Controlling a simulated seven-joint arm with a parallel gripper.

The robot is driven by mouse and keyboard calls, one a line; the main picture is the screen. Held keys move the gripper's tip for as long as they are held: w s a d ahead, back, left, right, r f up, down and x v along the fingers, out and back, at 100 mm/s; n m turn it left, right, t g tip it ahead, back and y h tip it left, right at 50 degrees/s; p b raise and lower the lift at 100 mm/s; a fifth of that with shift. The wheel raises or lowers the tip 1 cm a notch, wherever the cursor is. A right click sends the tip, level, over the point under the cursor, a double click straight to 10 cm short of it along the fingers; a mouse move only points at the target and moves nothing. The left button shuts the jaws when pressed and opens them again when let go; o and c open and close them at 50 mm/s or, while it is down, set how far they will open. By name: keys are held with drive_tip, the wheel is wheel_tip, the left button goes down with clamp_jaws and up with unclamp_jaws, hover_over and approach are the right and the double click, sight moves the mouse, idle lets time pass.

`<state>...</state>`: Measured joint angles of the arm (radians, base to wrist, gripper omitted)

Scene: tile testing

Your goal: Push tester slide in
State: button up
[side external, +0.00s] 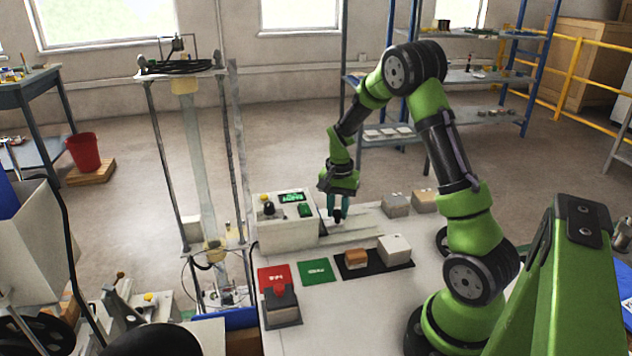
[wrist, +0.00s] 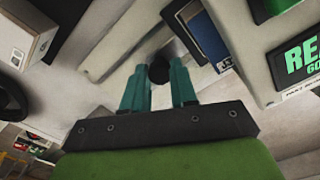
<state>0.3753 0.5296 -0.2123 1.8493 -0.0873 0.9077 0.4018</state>
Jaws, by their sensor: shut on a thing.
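The tester (side external: 287,232) is a white box with a green-lit screen on its top, left of my gripper. In the wrist view, its screen (wrist: 302,57) is partly cut off at the right edge. Pale slide rails (side external: 358,235) run out to the right from the tester's side. My gripper (side external: 337,206) points down over the near end of these rails, close to the tester. In the wrist view, its teal fingers (wrist: 159,85) are shut on a dark round knob (wrist: 159,68), apparently the slide's handle. The slide's own plate is hard to make out.
On the white table (side external: 330,312) lie a red pad (side external: 270,275) with a dark block, a green pad (side external: 319,271), and a black mat with a tan block (side external: 356,258) and a white block (side external: 394,248). Grey (side external: 396,205) and tan (side external: 425,200) blocks stand behind the rails.

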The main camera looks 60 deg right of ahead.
sight(323, 223)
drive_tip(key=shift+w+a+r, duration=0.1)
drive_tip(key=shift+w+a, duration=1.2)
drive_tip(key=shift+w, duration=0.1)
drive_tip(key=o, duration=0.7)
drive_tip(key=shift+c, duration=0.2)
